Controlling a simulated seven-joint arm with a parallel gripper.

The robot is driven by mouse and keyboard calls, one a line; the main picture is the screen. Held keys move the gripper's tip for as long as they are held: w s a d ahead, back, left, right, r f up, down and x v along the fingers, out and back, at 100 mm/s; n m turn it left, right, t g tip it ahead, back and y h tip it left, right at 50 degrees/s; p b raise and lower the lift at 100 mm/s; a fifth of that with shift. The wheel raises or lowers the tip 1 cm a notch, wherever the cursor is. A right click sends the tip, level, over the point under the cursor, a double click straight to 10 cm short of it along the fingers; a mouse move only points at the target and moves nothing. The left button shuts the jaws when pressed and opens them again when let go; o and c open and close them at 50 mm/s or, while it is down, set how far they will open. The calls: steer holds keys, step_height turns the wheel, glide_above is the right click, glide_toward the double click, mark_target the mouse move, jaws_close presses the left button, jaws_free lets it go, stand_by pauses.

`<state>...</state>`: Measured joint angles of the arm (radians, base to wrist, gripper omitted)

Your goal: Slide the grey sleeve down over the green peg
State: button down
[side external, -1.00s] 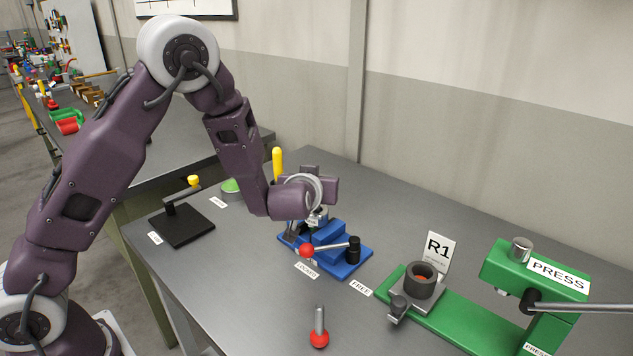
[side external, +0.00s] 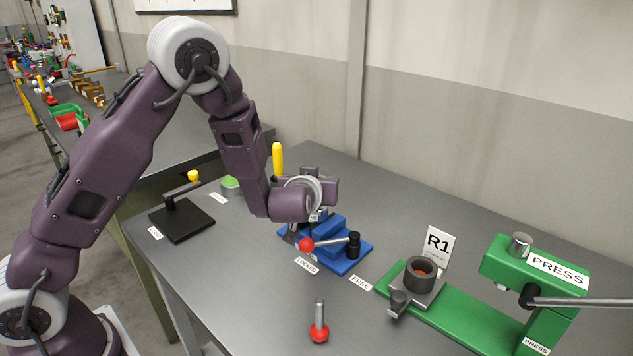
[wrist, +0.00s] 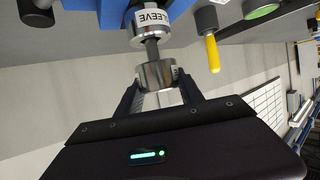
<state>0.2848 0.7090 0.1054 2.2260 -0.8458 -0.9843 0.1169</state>
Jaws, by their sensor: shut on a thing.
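In the wrist view, my gripper (wrist: 158,88) is shut on a shiny grey metal cylinder (wrist: 155,74). A dark rod (wrist: 152,48) runs from it to a second shiny grey cylinder labelled SLEEVE (wrist: 148,25), close to the blue vise (wrist: 90,5). I cannot tell whether the two cylinders are one piece. In the side view, my wrist is above the blue vise (side external: 331,238) and hides most of the fingers and the held piece. No green peg can be made out with certainty. A low green round thing (side external: 230,183) stands left of the vise.
A red-knobbed lever (side external: 307,245) is on the vise's near side. A yellow handle (side external: 277,160) stands behind my wrist. A black plate with a crank (side external: 181,222) is to the left, a green press (side external: 530,280) to the right.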

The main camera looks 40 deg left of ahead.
steer(key=shift+f, duration=1.35)
stand_by(0.4)
steer(key=c, duration=0.7)
jaws_free()
